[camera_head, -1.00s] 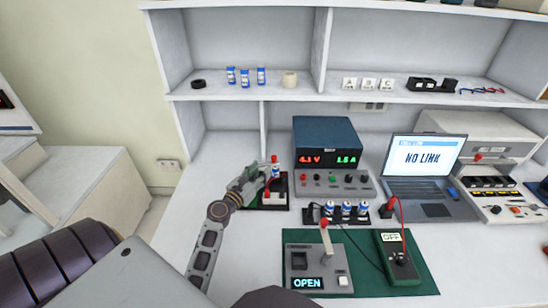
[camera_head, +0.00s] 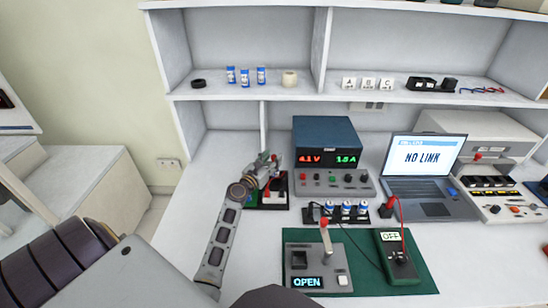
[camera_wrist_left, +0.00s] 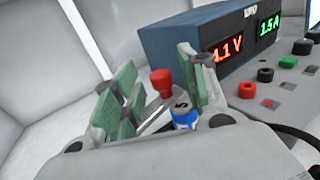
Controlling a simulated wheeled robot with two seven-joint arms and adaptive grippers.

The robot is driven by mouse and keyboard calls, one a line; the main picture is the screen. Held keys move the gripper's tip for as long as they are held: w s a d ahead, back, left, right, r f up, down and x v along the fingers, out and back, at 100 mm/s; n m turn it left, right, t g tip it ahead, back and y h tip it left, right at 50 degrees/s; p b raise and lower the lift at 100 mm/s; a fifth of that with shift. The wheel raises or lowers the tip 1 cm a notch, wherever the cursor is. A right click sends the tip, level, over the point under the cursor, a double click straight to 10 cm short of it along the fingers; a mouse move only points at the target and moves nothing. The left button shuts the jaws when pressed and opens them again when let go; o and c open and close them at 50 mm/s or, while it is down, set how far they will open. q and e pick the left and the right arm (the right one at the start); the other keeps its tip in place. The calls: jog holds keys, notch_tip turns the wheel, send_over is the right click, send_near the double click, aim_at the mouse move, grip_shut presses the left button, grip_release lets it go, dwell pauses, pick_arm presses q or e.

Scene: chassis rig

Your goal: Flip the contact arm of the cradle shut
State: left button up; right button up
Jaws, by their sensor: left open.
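The cradle (camera_head: 272,204) is a dark base with white parts on the bench, left of the power supply. Its contact arm (camera_wrist_left: 158,112) is a metal strip with a red knob (camera_wrist_left: 163,82), standing raised at a slant in the left wrist view. A blue and white cell (camera_wrist_left: 184,116) sits beside the arm. My left gripper (camera_head: 267,165) is over the cradle and hides much of it in the head view. Its green-padded fingers are open, with the red knob showing between them in the wrist view. I cannot tell whether they touch it.
The power supply (camera_head: 327,145) stands close right of the cradle. A cell rack (camera_head: 320,214), the tester reading OPEN (camera_head: 318,262) on a green mat and a multimeter (camera_head: 398,262) are to the right. The bench left of the cradle is clear.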

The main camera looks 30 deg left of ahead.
pick_arm(q)
jog(key=shift+w, duration=1)
grip_shut()
